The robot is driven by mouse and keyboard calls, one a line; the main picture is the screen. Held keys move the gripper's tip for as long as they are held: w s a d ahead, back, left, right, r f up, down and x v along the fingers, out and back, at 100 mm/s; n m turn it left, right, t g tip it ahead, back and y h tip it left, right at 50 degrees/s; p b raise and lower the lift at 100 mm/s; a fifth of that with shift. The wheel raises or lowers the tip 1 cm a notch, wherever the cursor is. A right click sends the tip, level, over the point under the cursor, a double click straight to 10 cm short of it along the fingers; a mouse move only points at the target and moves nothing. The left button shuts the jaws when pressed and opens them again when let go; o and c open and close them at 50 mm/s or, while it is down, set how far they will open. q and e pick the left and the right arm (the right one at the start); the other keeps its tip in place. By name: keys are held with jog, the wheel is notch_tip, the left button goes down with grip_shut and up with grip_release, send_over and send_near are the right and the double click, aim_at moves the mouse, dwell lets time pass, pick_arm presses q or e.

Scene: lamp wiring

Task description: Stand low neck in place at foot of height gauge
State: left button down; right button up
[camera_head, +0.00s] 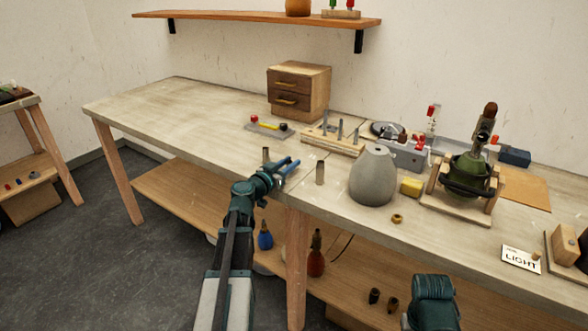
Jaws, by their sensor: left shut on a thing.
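My left gripper (290,166) is low over the front part of the bench, its blue fingers pointing to the right and away. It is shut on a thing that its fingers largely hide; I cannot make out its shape. A short grey-brown tube (265,154) shows just behind the gripper, its lower end partly covered. A similar tube (320,172) stands upright on the bench, right of the fingertips and apart from them. A wooden block with several upright metal pins (332,144) stands behind; I cannot tell whether it is the height gauge. My right gripper is out of view.
A grey cone-shaped lamp body (373,177), a yellow block (411,187) and a green lamp part in a wooden cradle (468,176) stand to the right. A small drawer chest (298,90) is at the back. The bench's left part is clear.

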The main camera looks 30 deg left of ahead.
pick_arm(q)
jog(key=shift+s+r, duration=0.1)
jog(key=shift+f, duration=0.25)
jog(key=c, duration=0.6)
grip_release()
